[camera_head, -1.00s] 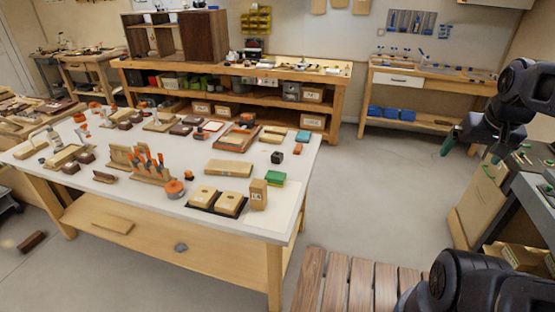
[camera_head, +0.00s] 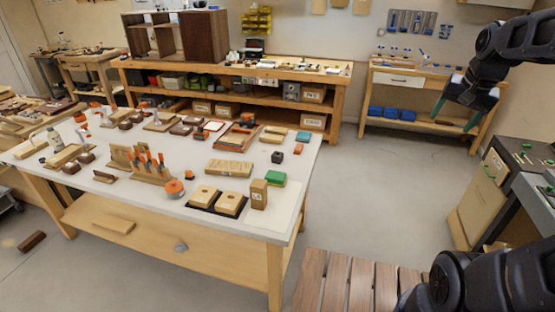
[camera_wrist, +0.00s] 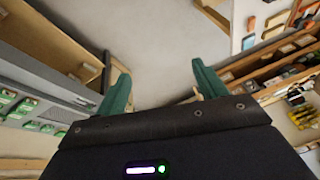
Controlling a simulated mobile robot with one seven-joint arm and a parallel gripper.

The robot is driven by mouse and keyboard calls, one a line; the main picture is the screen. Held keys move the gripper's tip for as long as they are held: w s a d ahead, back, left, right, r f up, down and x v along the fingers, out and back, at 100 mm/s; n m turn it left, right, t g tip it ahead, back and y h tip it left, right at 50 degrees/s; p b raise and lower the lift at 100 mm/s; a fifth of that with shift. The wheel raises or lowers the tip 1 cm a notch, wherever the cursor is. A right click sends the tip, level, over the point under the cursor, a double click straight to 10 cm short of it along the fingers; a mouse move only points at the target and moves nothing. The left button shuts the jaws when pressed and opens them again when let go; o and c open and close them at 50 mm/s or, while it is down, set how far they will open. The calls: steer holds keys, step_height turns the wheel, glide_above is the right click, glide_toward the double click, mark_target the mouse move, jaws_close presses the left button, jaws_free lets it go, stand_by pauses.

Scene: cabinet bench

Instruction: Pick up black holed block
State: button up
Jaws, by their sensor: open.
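A small black block (camera_head: 277,157) sits on the white-topped table (camera_head: 270,222), near its right edge, in the head view. It is too small there to tell whether it has a hole. My gripper (camera_head: 453,119) is at the upper right of the head view, in the air well to the right of the table and apart from the block. Its two green fingers are spread with nothing between them. The wrist view shows the open fingers (camera_wrist: 160,90) over floor and shelving, with no black block visible.
Near the block are a green block (camera_head: 274,178), an upright wooden block (camera_head: 259,194), a small orange-red block (camera_head: 298,148) and a teal block (camera_head: 303,136). A slatted wooden bench (camera_head: 350,283) stands in front. Open floor (camera_head: 385,190) lies between table and gripper.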

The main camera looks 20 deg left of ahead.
steer(key=w+a+f+m+g, duration=0.1)
steer(key=w+a+m, duration=0.3)
steer(key=w+a, duration=0.65)
steer(key=w+a+f+m+g, duration=0.1)
steer(key=w+a+f+m, duration=0.15)
steer(key=w+a, duration=0.75)
steer(key=m+g+h, duration=0.1)
steer(key=m+g, duration=0.1)
steer(key=m, duration=0.8)
glide_above(277, 156)
steer(key=w, duration=0.2)
step_height(277, 156, down, 31)
step_height(277, 156, down, 11)
steer(key=shift+s+a+r, duration=0.1)
steer(key=shift+a+r, duration=0.05)
steer(key=shift+r, duration=0.05)
steer(key=c, duration=1.1)
